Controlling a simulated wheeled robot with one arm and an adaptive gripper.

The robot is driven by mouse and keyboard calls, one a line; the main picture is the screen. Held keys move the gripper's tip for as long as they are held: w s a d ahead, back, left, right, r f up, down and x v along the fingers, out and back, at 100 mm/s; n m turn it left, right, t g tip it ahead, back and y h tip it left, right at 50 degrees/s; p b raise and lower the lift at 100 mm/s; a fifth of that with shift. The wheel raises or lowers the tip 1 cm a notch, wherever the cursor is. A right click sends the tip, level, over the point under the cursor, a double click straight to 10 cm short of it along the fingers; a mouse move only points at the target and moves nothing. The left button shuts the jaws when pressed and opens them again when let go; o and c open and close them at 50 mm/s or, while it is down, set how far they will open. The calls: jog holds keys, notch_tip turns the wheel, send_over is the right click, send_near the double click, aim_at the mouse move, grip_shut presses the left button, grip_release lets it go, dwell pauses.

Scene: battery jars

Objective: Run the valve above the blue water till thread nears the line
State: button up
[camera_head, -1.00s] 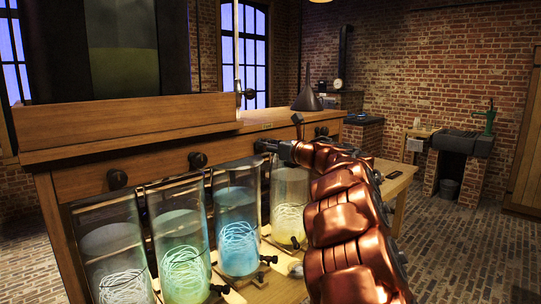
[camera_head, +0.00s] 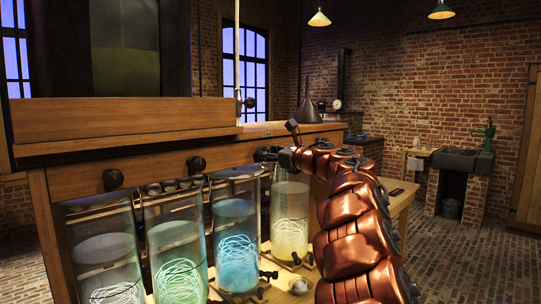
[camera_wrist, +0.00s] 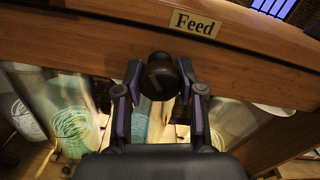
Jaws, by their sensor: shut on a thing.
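The blue water jar (camera_head: 236,262) stands third from the left in the row, with a pale tangled thread in its lower part. A level line on the glass cannot be made out. In the wrist view the blue jar (camera_wrist: 145,122) lies partly hidden below the dark round valve knob (camera_wrist: 159,78). My gripper (camera_wrist: 160,84) is shut on this knob, one finger at each side.
A white-thread jar (camera_head: 103,265) and a green jar (camera_head: 177,255) stand left of the blue one; a yellow jar (camera_head: 290,220) stands right, close to my arm. Other valve knobs (camera_head: 196,164) line the beam. A "Feed" plate (camera_wrist: 194,24) is above the held knob.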

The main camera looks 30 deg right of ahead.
jog(key=shift+f+n+b, duration=0.2)
jog(key=shift+n+b, duration=0.1)
jog(key=shift+b, duration=0.75)
jog(key=shift+n+b, duration=0.8)
jog(key=shift+r+n, duration=0.15)
jog(key=shift+n, duration=0.25)
